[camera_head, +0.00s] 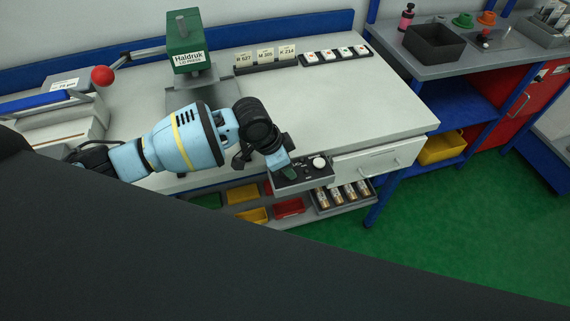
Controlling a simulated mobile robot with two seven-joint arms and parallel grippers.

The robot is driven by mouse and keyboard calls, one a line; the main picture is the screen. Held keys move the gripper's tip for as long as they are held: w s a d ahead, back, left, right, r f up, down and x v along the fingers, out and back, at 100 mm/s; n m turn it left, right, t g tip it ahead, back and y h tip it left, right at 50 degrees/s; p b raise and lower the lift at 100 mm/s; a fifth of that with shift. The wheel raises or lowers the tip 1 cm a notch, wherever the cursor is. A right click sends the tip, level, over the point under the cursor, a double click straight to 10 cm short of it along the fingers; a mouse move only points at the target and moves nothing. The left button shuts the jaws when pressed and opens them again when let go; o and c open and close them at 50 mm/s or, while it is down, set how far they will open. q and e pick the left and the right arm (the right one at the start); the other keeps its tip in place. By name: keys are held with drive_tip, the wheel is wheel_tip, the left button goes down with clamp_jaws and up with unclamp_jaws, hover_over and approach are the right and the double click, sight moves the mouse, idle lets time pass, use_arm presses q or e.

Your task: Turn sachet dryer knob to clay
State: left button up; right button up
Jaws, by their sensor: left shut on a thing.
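A dark control box (302,177), which I take for the sachet dryer's panel, sits at the front edge of the white bench. A round white knob (319,162) shows on its right part, with small pale marks beside it that are too small to read. My left gripper (288,172) reaches down onto the left part of this panel. It is shut on what seems to be a knob there, which the fingers hide. The white knob is to the right of the fingers and apart from them. My right gripper is not in view.
A green Haldruk press (187,45) with a red ball lever (102,76) stands behind my left arm. Label cards (265,58) and a dark strip of white pieces (335,55) lie at the back. A drawer (378,160) is right of the panel; bins (243,193) sit below.

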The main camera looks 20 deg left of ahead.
use_arm(q)
drive_tip(key=n, duration=0.2)
drive_tip(key=n+t+y, duration=0.1)
drive_tip(key=n, duration=0.1)
drive_tip(key=shift+s+d+n, duration=0.1)
drive_tip(key=shift+d+n, duration=0.05)
drive_tip(key=shift+n, duration=0.15)
drive_tip(key=n, duration=0.2)
drive_tip(key=n+y, duration=0.1)
drive_tip(key=n, duration=0.1)
drive_tip(key=shift+r+t+y, duration=0.1)
drive_tip(key=shift+t+y, duration=0.2)
drive_tip(key=shift+t, duration=0.1)
drive_tip(key=o, duration=1)
drive_tip(key=shift+v, duration=3.85)
drive_tip(key=shift+d, duration=0.1)
